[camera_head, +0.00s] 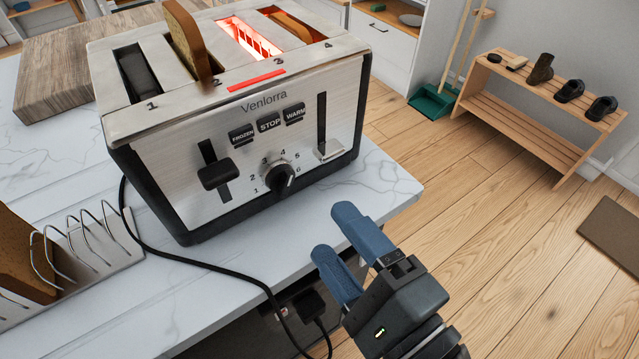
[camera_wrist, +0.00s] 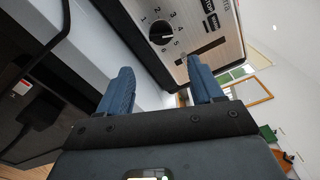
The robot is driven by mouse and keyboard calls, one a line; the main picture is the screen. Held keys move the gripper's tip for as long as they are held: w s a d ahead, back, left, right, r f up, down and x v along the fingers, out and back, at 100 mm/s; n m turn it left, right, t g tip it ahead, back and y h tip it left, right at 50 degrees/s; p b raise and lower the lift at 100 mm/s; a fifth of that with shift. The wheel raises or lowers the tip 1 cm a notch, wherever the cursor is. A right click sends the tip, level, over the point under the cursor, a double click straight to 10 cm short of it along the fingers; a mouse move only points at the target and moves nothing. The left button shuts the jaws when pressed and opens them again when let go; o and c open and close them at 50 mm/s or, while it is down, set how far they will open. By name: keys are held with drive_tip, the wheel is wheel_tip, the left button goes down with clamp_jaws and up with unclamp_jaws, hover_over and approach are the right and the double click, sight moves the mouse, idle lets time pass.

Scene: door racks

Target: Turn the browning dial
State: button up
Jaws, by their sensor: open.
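The browning dial (camera_head: 279,178) is a round black knob with a light pointer mark, low on the front of the silver toaster (camera_head: 180,150). Numbers ring it, and the mark seems to point toward the upper right, near the higher numbers. The dial also shows in the wrist view (camera_wrist: 161,34), above and between my fingers. My gripper (camera_head: 336,236) has two blue fingers spread apart with nothing between them. It is in front of the toaster, to the lower right of the dial and apart from it. In the wrist view the gripper (camera_wrist: 160,90) is open toward the toaster front.
A black lever (camera_head: 220,174) is left of the dial; another lever (camera_head: 329,151) is right. Bread (camera_head: 189,40) sticks out of one slot, and another slot glows red. A wire toast rack (camera_head: 100,250) and black cord (camera_head: 230,272) lie left. The counter's edge is near my gripper.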

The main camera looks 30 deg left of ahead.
sight(282, 180)
drive_tip(key=shift+s+r+p+x, duration=0.15)
drive_tip(key=shift+p+x, duration=0.1)
drive_tip(key=shift+x, duration=1.15)
drive_tip(key=shift+s+r+p+x, duration=0.1)
drive_tip(key=shift+p+x, duration=0.1)
drive_tip(key=shift+x, duration=1.25)
drive_tip(key=shift+s+r+p+x, duration=0.15)
drive_tip(key=shift+p+x, duration=0.1)
drive_tip(key=shift+x, duration=1.15)
drive_tip(key=shift+a, duration=0.1)
drive_tip(key=shift+c, duration=0.4)
drive_tip(key=c, duration=1)
